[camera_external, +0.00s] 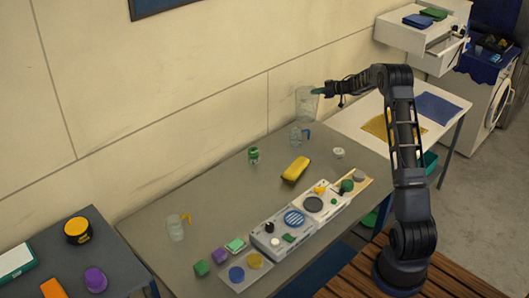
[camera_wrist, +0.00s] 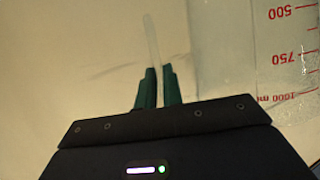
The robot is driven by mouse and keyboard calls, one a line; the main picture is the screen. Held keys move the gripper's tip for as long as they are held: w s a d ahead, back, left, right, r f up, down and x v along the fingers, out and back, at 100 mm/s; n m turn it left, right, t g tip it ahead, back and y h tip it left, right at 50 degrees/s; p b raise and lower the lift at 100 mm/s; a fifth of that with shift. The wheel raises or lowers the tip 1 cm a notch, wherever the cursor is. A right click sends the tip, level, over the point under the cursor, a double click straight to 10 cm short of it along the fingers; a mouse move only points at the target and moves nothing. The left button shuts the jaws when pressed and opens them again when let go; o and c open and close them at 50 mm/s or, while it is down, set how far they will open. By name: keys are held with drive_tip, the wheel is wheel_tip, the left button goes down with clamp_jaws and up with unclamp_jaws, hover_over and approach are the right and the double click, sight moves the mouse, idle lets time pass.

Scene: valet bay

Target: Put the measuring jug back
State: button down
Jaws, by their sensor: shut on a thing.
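A large clear measuring jug (camera_external: 306,106) hangs in the air above the back of the grey table, near the wall. Its side, with red marks, shows at the right of the wrist view (camera_wrist: 288,60). My gripper (camera_external: 321,91) is at the jug's right side. In the wrist view its teal fingers (camera_wrist: 157,88) are closed on a thin pale strip that looks like the jug's handle. Another clear jug with an orange handle (camera_external: 175,229) stands at the table's left.
The grey table (camera_external: 215,195) also bears a green item (camera_external: 253,155), a yellow block (camera_external: 295,169), a small white pot (camera_external: 338,153) and trays (camera_external: 270,248) of small items along the front. A white table (camera_external: 363,113) with cloths is at right. The wall is close behind the jug.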

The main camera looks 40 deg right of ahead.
drive_tip(key=s+d+r+m+h, duration=0.2)
drive_tip(key=s+r+m+h, duration=0.15)
drive_tip(key=s+r, duration=0.35)
drive_tip(key=s+d+r+m+h, duration=0.3)
drive_tip(key=s+r+h, duration=0.1)
drive_tip(key=s, duration=0.5)
drive_tip(key=s+a+r+m+h, duration=0.3)
drive_tip(key=s, duration=0.8)
drive_tip(key=w+a+r+n+y, duration=0.1)
drive_tip(key=w+a+n+y, duration=0.25)
drive_tip(key=w+a, duration=0.45)
drive_tip(key=w+a+n+y, duration=0.3)
drive_tip(key=w+a+y, duration=0.1)
drive_tip(key=a, duration=0.8)
drive_tip(key=w+a+r+n+y, duration=0.1)
drive_tip(key=w+a+n+y, duration=0.2)
drive_tip(key=w+a, duration=0.5)
drive_tip(key=a+f+n+g+y, duration=0.2)
drive_tip(key=a+n+g+y, duration=0.6)
drive_tip(key=a, duration=2.3)
wheel_tip(320, 180, down, 20)
drive_tip(key=n, duration=0.1)
drive_tip(key=shift+w+t, duration=0.25)
drive_tip(key=shift+t, duration=0.15)
drive_tip(key=shift+f, duration=0.3)
